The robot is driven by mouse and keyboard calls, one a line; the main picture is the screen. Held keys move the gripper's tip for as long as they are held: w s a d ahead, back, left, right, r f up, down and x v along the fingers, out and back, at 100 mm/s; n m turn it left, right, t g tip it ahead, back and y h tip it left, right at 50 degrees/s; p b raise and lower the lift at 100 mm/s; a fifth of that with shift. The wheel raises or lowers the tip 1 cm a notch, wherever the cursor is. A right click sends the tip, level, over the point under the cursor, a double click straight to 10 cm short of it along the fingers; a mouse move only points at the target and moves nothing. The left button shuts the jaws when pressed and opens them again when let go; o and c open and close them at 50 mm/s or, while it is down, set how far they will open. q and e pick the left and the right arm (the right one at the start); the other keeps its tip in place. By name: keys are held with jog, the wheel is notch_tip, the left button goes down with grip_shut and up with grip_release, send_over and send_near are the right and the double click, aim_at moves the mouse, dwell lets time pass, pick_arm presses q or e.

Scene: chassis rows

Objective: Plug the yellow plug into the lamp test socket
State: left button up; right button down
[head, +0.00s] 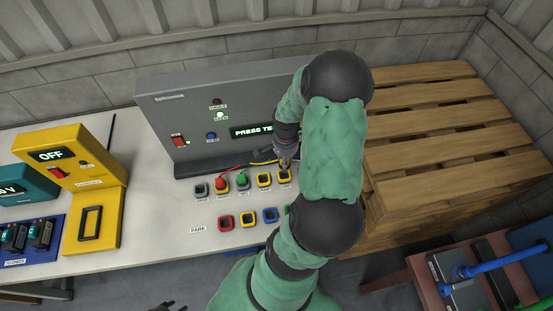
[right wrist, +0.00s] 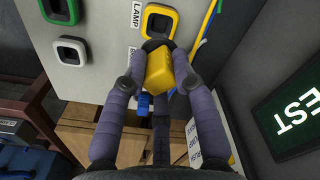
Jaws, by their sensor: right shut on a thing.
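My right gripper (right wrist: 162,70) is shut on the yellow plug (right wrist: 168,72) in the right wrist view. The yellow-rimmed socket (right wrist: 160,20) beside the LAMP label (right wrist: 136,13) shows empty just above the plug in that picture, and the plug and fingers partly overlap its lower edge. Whether plug and socket touch, I cannot tell. In the head view the right gripper (head: 286,160) is over the socket row, close to two yellow-rimmed sockets (head: 264,180), whose labels are too small to read; the plug is not clear there. My left gripper (head: 168,306) shows only as dark tips at the bottom edge.
Red (head: 221,184) and green (head: 242,179) plugs with cables sit in the same row. A grey panel (head: 165,110) with a lit display rises behind it. A PARK row of sockets (head: 226,222) lies in front. A yellow OFF box (head: 104,185) stands left; pallets (head: 430,120) stand right.

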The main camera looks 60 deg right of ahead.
jog(key=shift+f+b, duration=1.5)
jog(key=shift+f, duration=0.8)
jog(key=shift+b, duration=0.3)
jog(key=shift+f+b, duration=1.2)
jog(key=shift+f, duration=0.15)
jog(key=c, duration=0.9)
grip_release()
jog(key=shift+r, duration=0.1)
notch_tip(320, 180, up, 12)
jog(key=shift+a+f, duration=0.1)
